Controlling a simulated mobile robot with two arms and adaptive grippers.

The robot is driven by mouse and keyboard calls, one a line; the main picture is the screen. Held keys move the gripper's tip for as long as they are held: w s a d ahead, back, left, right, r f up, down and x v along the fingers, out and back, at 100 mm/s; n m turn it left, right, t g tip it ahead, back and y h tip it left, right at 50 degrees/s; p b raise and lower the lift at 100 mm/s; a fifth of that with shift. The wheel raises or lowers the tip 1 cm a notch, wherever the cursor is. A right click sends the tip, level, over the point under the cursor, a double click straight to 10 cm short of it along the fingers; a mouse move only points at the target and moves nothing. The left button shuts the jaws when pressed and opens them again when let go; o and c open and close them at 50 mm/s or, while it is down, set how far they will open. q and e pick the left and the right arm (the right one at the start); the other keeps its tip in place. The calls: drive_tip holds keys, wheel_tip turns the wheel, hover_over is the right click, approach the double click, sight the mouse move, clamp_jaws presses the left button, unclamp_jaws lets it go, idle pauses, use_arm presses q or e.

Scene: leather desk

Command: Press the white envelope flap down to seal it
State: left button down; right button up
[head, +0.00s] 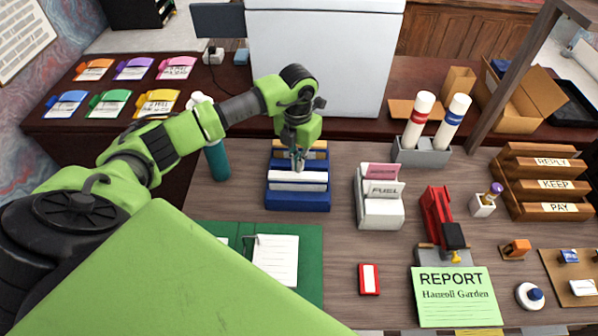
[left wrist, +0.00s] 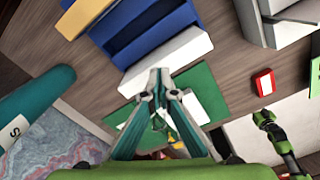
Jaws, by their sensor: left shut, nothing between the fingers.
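A white envelope (head: 298,187) stands in the blue holder (head: 297,201) at the centre of the desk, showing as a white strip along its front. In the left wrist view the white envelope (left wrist: 182,54) lies just beyond my fingertips, with the blue holder (left wrist: 128,22) behind it. I cannot make out the flap's edge. My left gripper (head: 298,165) points down at the holder with its fingers closed and empty. In the left wrist view the left gripper (left wrist: 158,75) tips overlap the envelope's near side; contact is unclear. Part of my right arm shows there, its gripper (left wrist: 262,117) too small to read.
A teal bottle (head: 217,158) stands left of the holder. A white card holder (head: 380,212) and a red stapler (head: 437,215) stand to the right. A green mat (head: 310,240) with paper lies in front. Bare desk lies between holder and card holder.

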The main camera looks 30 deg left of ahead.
use_arm(q)
drive_tip(key=shift+f+b, duration=0.9)
drive_tip(key=shift+f, duration=0.2)
idle(0.5)
drive_tip(key=shift+r, duration=0.1)
idle(0.4)
drive_tip(key=shift+r+p, duration=2.3)
drive_tip(key=shift+r, duration=1.2)
drive_tip(key=shift+f, duration=0.1)
